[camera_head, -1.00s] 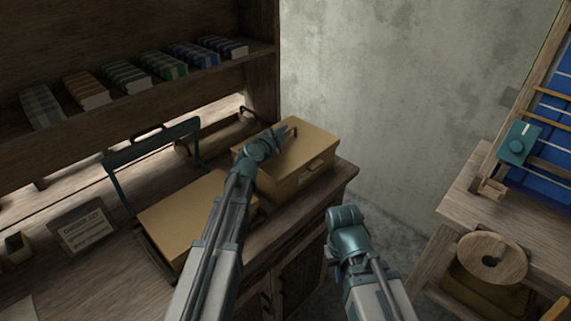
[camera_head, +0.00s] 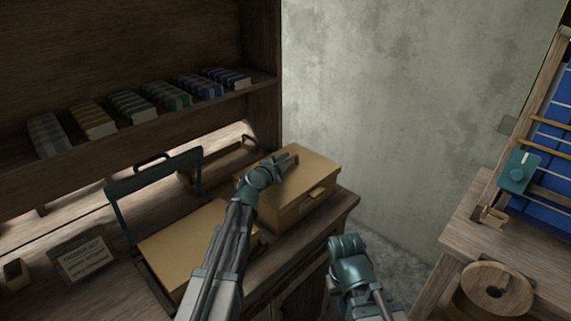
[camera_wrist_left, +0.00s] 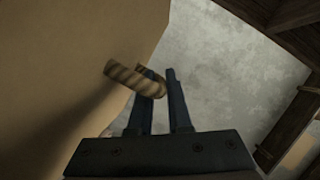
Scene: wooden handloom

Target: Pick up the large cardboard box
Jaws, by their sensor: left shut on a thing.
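The tan cardboard box (camera_head: 318,170) stands at the right end of the wooden counter, with a small tab on its front side. My left gripper (camera_head: 290,161) lies over its top. In the left wrist view the box's tan face (camera_wrist_left: 60,70) fills the left side. There a striped rope handle (camera_wrist_left: 122,76) sticks out from the box and meets the fingers of my left gripper (camera_wrist_left: 164,75), which is shut on it. Part of the handle is hidden by a finger. My right gripper (camera_head: 348,248) hangs apart from the box, over the gap; its fingers are hard to make out.
A flatter tan box (camera_head: 185,240) sits left of the large one, close to my left arm. A shelf with folded cloths (camera_head: 130,105) hangs above. A loom bench (camera_head: 470,215) stands right, beyond a gap.

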